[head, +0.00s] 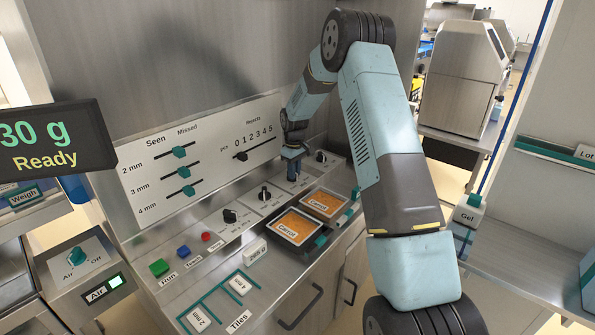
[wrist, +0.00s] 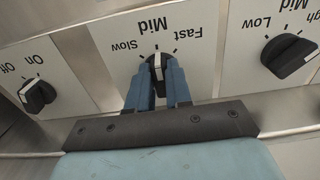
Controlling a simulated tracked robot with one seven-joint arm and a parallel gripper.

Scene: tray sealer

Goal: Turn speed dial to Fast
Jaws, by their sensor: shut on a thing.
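The speed dial (wrist: 158,64) is a black knob with a white pointer line, in the middle of the wrist view. Its panel reads Slow, Mid and Fast, upside down in this view. The pointer appears to stand at the Mid mark. My gripper (wrist: 159,78) is shut on the knob, with one blue finger on either side of it. In the head view my gripper (head: 293,168) reaches down to the sloping control panel and hides the speed dial.
An On/Off knob (wrist: 38,95) and a Low/Mid/High knob (wrist: 288,58) flank the dial closely. In the head view, two Carrot trays (head: 296,226) lie in front of the panel. Green, blue and red buttons (head: 183,252) are further left. A slider board (head: 200,160) stands behind.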

